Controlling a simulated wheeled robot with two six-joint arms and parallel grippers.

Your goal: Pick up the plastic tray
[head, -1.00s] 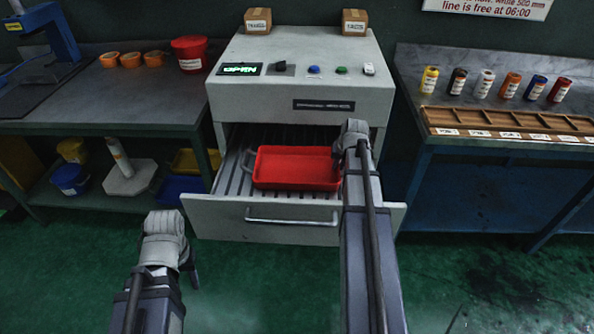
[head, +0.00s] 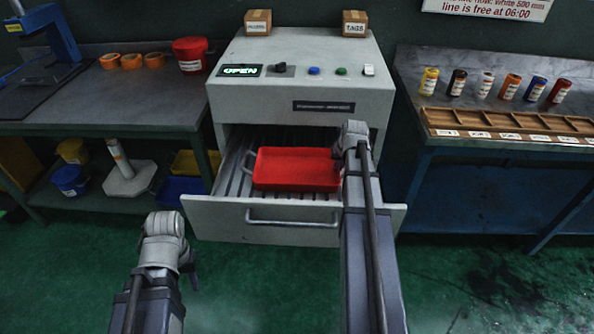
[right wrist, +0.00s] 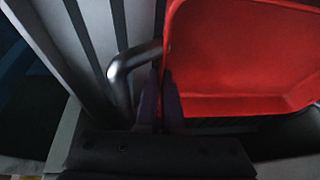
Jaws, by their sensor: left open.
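The red plastic tray (head: 290,168) sits level in the open drawer (head: 222,205) of the pale machine. Its left handle (head: 249,160) is clear. My left gripper (head: 190,275) is open and empty, in front of the drawer, to the left of the tray.
The drawer's front handle (head: 292,222) faces me. The machine (head: 300,95) rises behind the tray. A bench (head: 150,105) stands left; a bench with small canisters and a divided wooden rack (head: 500,124) stands right. The green floor in front is open.

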